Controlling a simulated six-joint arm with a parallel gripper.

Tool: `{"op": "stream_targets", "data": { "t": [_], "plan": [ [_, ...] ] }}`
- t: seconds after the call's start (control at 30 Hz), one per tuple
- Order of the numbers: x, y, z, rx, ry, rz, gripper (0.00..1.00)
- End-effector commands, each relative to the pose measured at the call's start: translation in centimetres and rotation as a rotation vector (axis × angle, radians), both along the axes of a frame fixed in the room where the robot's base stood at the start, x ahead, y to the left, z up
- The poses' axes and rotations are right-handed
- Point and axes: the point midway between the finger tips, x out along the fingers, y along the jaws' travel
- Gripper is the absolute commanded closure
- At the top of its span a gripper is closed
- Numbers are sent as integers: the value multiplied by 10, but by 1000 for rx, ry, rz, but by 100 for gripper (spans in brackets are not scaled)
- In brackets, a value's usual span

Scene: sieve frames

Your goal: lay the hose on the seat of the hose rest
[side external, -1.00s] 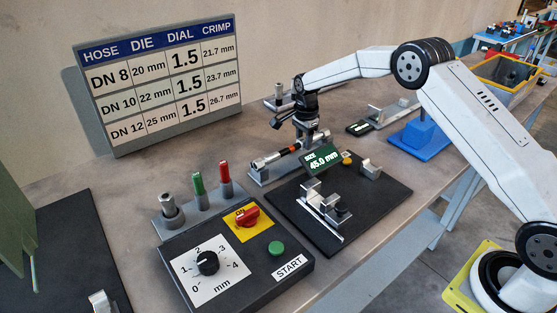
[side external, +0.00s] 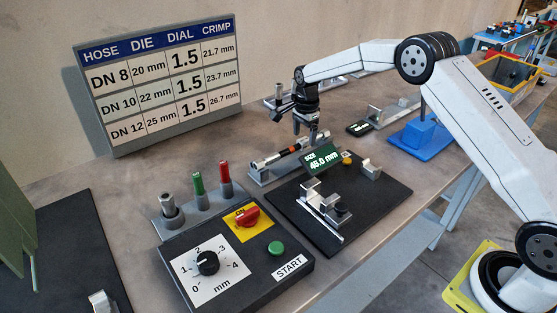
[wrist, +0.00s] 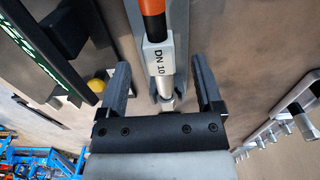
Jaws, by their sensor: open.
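The hose (side external: 278,157) has silver end fittings and an orange band, and lies lengthwise along the grey hose rest (side external: 259,180). It seems to lie in the rest's seat, though the exact contact is too small to tell. In the wrist view the hose (wrist: 158,62) shows a white "DN 10" label and runs between the walls of the rest (wrist: 180,22). My gripper (side external: 311,138) is open above the hose's right part. In the wrist view its fingers (wrist: 160,70) stand apart on either side of the hose, with gaps.
A black plate (side external: 375,205) with metal blocks and a green size display (side external: 322,159) stands in front of the rest. The control box (side external: 240,262) and a stand with coloured pins (side external: 198,200) are at left.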

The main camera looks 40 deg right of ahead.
Motion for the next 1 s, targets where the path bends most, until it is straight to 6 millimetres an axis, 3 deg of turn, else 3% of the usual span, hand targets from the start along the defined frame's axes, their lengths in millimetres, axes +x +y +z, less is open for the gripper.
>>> {"op": "stream_targets", "data": {
  "t": [0.4,1.0],
  "plan": [
    [0,-1,50,0,-3,-1,16],
    [0,-1,55,0,-2,2,16]
  ]
}}
